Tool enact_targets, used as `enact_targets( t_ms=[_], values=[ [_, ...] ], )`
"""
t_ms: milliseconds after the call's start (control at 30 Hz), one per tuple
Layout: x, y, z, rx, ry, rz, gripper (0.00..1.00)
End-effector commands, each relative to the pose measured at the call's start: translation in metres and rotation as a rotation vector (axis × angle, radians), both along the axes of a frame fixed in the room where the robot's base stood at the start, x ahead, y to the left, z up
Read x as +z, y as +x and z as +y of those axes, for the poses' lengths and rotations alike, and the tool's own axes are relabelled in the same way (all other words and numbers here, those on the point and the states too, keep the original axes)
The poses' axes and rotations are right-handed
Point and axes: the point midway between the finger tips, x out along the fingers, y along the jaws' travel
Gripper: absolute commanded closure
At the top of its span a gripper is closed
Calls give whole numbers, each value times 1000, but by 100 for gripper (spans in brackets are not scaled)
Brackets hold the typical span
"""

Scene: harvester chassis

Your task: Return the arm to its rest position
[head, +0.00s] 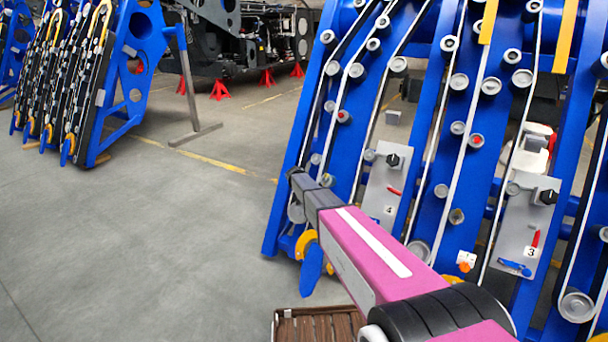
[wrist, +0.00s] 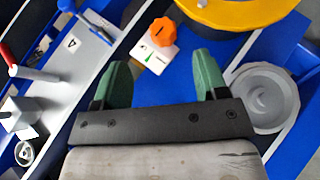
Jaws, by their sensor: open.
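My gripper (wrist: 163,82) shows in the wrist view with its two green fingers spread wide and nothing held between them. Beyond the fingertips are a blue surface and a small white plate with an orange knob (wrist: 162,32). I cannot tell the exact gap between fingertips and plate. In the head view my pink arm (head: 370,245) reaches out up and left in front of the blue harvester chassis (head: 275,225). Its dark far end (head: 305,190) is by the chassis's left edge. The fingers cannot be made out there.
Grey panel 4 (head: 378,205), with a black knob and red handle, is just beyond the arm; panel 3 (head: 515,235) is further right. In the wrist view a grey roller (wrist: 262,97) is close to the right finger. Open floor (head: 150,240) lies left. A brown slatted crate (head: 325,325) is below.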

Motion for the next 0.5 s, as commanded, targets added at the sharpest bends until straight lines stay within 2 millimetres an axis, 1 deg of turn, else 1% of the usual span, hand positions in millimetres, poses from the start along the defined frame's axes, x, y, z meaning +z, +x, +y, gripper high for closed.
enact_targets(
  t_ms=[33,67,100,167,200,267,300,367,400,467,500],
  values=[
    [4,-25,-8,4,25,1,33],
    [5,-37,-13,9,47,0,33],
    [6,-56,-19,17,79,-2,33],
    [9,-86,-27,32,133,-6,33],
    [11,-106,-33,42,171,-11,33],
    [14,-135,-40,58,227,-21,33],
    [16,-154,-43,66,264,-29,33],
    [20,-183,-49,80,317,-43,33],
    [23,-202,-52,89,352,-54,33],
    [29,-230,-55,102,402,-73,33],
    [33,-247,-57,111,434,-87,33]
  ],
)
